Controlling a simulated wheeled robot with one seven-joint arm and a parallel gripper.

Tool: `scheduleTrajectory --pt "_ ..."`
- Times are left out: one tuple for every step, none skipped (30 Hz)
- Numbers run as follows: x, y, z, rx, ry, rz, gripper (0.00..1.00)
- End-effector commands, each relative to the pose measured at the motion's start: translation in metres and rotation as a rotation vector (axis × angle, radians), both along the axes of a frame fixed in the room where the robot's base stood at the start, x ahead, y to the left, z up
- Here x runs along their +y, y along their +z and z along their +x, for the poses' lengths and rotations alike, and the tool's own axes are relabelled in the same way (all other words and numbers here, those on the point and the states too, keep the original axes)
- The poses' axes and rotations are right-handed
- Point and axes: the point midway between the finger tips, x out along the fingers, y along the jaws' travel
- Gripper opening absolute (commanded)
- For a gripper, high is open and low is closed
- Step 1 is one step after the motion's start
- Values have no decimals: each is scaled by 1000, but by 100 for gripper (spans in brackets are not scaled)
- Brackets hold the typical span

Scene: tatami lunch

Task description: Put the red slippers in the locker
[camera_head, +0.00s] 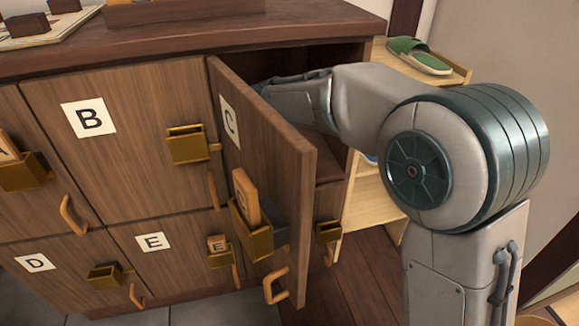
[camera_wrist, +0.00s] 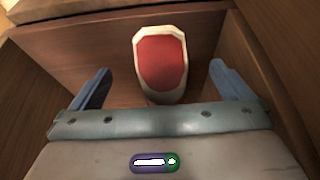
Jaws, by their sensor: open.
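A red slipper (camera_wrist: 163,62) with a pale rim stands inside the locker compartment (camera_wrist: 95,50) in the wrist view, near its back wall. I cannot tell whether a second red slipper is behind or under it. My gripper (camera_wrist: 159,70) is open, with its blue fingers apart on either side of the slipper. I cannot tell whether they touch it. In the head view my arm reaches into the open compartment behind door C (camera_head: 262,160), and the fingers are hidden there. Door C stands swung open toward the front.
Other doors B (camera_head: 130,120), D (camera_head: 60,270) and E (camera_head: 175,255) are shut, with brass lock boxes and wooden handles. A light wooden shelf (camera_head: 375,200) at the right holds a green slipper (camera_head: 420,55). Door C stands close to my arm's left.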

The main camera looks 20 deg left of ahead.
Motion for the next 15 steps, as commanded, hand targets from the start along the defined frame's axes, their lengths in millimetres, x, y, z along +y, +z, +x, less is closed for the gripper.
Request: scheduleTrajectory --pt "0 0 -1 0 0 0 100" --pt "-1 0 -1 0 0 0 100" --pt "-1 0 -1 0 0 0 100" --pt "-1 0 -1 0 0 0 100" --pt "-1 0 -1 0 0 0 100" --pt "-1 0 -1 0 0 0 100" --pt "-1 0 -1 0 -1 0 100" --pt "-3 0 -1 0 -3 -1 100" --pt "-7 1 0 1 -7 -4 100" --pt "-13 1 0 3 -14 -7 100" --pt "-21 2 0 4 -23 -10 100" --pt "-35 4 1 8 -40 -18 100" --pt "-49 5 0 12 -52 -26 100" --pt "-66 7 0 16 -71 -35 100" --pt "-92 8 -3 25 -101 -49 100"
